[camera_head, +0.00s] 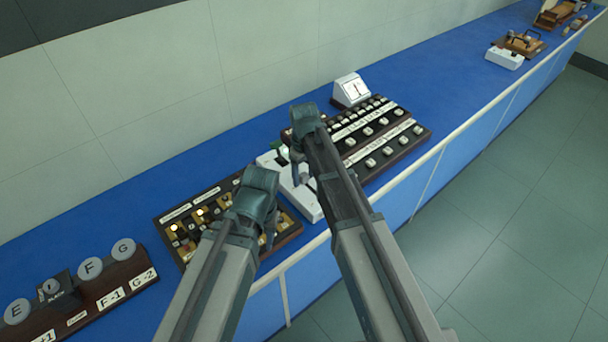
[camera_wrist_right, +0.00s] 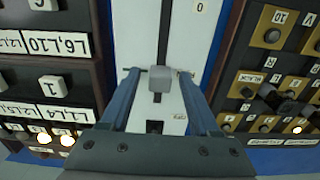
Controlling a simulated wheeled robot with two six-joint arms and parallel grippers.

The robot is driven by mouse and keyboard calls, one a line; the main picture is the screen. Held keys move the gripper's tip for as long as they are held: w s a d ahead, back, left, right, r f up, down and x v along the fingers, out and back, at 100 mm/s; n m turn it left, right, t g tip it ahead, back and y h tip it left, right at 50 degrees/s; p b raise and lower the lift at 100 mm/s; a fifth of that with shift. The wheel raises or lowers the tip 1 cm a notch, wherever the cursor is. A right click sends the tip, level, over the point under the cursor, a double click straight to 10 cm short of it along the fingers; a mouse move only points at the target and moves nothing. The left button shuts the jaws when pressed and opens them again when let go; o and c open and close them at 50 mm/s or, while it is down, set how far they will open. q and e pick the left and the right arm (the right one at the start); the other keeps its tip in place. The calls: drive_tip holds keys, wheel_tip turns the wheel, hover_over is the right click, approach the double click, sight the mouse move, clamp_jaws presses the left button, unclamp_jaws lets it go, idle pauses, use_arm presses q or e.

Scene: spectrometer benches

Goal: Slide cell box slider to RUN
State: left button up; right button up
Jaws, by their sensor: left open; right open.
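The cell box is the white box (camera_head: 312,207) in the middle of the blue bench, partly hidden by my arms in the head view. In the right wrist view its white panel (camera_wrist_right: 189,30) has a long dark slot and a grey slider knob (camera_wrist_right: 168,82) in it. A small label on the panel near the knob is too small to read. My right gripper (camera_wrist_right: 160,80) is open over the panel, with the knob between its fingertips; I cannot tell whether they touch it. My left gripper (camera_head: 268,226) is open and empty, left of the white box.
A dark board with gold switches (camera_head: 180,226) stands left of the box. A dark board with white keys (camera_head: 383,150) stands right of it, with a white meter (camera_head: 351,90) behind. A rack with round lettered discs (camera_head: 97,292) is at far left.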

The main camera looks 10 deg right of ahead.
sight(304, 174)
use_arm(q)
drive_tip(key=shift+r, duration=0.1)
use_arm(e)
drive_tip(key=shift+r, duration=0.1)
use_arm(q)
wheel_tip(304, 174, up, 14)
drive_tip(key=p, duration=1.4)
use_arm(e)
wheel_tip(304, 174, up, 14)
use_arm(q)
drive_tip(key=shift+f, duration=0.2)
use_arm(e)
drive_tip(key=shift+f, duration=0.25)
use_arm(q)
wheel_tip(304, 174, down, 7)
drive_tip(key=b, duration=0.7)
drive_tip(key=shift+f, duration=0.15)
use_arm(e)
drive_tip(key=s+f+m, duration=0.1)
drive_tip(key=s+f, duration=0.2)
drive_tip(key=s, duration=0.7)
drive_tip(key=s+a+f+m+h, duration=0.1)
drive_tip(key=s+f, duration=0.3)
drive_tip(key=s, duration=0.7)
drive_tip(key=shift+s+a+m, duration=0.15)
drive_tip(key=shift+s+m, duration=0.1)
drive_tip(key=shift+m, duration=0.25)
